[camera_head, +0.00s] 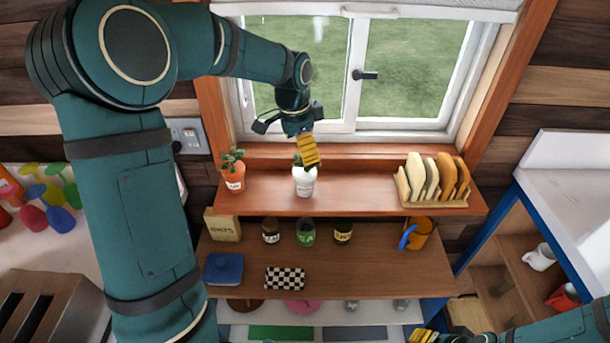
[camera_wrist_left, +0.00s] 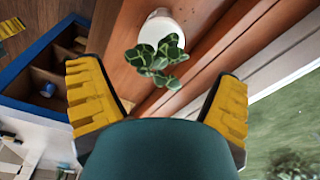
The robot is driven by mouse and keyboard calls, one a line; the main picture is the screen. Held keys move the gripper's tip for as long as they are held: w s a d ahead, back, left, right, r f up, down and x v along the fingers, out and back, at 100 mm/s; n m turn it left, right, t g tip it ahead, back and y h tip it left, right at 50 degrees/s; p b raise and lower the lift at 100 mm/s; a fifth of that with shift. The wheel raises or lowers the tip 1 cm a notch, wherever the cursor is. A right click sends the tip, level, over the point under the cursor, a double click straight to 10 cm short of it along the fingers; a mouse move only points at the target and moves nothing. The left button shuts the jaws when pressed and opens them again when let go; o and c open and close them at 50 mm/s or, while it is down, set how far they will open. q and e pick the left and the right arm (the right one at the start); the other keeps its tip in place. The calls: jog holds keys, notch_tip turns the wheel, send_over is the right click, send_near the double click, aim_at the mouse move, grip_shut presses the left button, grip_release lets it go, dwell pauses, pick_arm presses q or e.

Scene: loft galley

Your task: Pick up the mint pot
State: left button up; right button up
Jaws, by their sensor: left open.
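A white pot (camera_head: 305,183) with a green plant stands upright on the upper wooden shelf below the window. It also shows in the left wrist view (camera_wrist_left: 160,28), its leaves between and beyond the fingers. An orange pot (camera_head: 235,180) with a plant stands to its left. Both pots bear small writing too small to read, so I cannot tell which is labelled mint. My left gripper (camera_head: 307,150) is open and empty, directly above and in front of the white pot, hiding most of its plant. My right gripper (camera_head: 422,337) is partly in view at the bottom right; its jaws cannot be made out.
A rack with colored boards (camera_head: 433,180) stands at the shelf's right. The window (camera_head: 350,70) lies just behind the shelf.

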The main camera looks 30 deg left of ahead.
aim_at(305, 174)
pick_arm(q)
jog(key=shift+w+d+f, duration=0.1)
jog(key=shift+w+f, duration=0.05)
jog(key=shift+f, duration=0.9)
jog(key=shift+w+d+f, duration=0.1)
jog(key=shift+w+f, duration=0.05)
jog(key=shift+f, duration=0.85)
jog(key=shift+w+d+f, duration=0.1)
jog(key=shift+w+f, duration=0.05)
jog(key=shift+f, duration=0.9)
jog(key=c, duration=1.5)
